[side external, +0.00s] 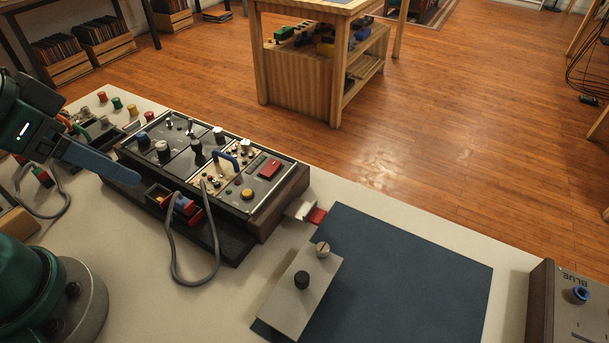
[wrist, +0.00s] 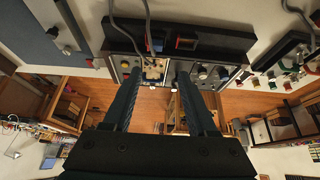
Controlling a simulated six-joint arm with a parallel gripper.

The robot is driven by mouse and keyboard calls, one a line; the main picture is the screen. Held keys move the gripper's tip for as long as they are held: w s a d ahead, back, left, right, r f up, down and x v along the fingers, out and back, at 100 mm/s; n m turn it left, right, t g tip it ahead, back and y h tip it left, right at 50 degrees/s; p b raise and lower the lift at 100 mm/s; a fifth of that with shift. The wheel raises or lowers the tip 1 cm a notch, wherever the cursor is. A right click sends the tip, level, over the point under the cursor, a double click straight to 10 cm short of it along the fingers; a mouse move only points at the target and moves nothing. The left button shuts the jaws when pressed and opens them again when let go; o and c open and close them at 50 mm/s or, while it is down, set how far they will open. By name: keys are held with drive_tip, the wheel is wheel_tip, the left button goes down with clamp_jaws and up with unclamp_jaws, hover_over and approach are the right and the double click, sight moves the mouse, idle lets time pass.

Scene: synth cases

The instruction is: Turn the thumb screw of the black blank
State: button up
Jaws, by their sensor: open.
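A wood-sided case (side external: 285,200) holds several control panels with knobs, toggles and handles. Dark panels with silver and black knobs, including a silver-topped knob (side external: 162,148), fill its left part. I cannot tell which panel is the black blank or which fitting is its thumb screw. My gripper (side external: 134,178) is at the left, over the near side of the case, with one blue finger showing. In the wrist view my gripper (wrist: 160,75) is open, its two dark fingers wide apart with nothing held between them. The case's panels (wrist: 155,70) show beyond and between the fingertips.
A grey plate (side external: 305,305) with one black and one silver knob lies on a blue mat (side external: 410,260). A grey cable (side external: 172,262) loops before the case. A box marked BLUE (side external: 575,315) stands right.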

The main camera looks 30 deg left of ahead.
drive_tip(key=shift+c, duration=0.4)
drive_tip(key=w+d+r+n+h, duration=0.1)
drive_tip(key=w+r+n, duration=0.3)
drive_tip(key=n, duration=0.5)
drive_tip(key=n+g+h, duration=0.2)
drive_tip(key=n, duration=1.6)
hover_over(216, 129)
drive_tip(key=s+a, duration=0.2)
drive_tip(key=f, duration=0.9)
drive_tip(key=shift+d+f, duration=0.2)
drive_tip(key=shift+f+g, duration=0.3)
drive_tip(key=shift+f, duration=0.1)
drive_tip(key=shift+x, duration=2.2)
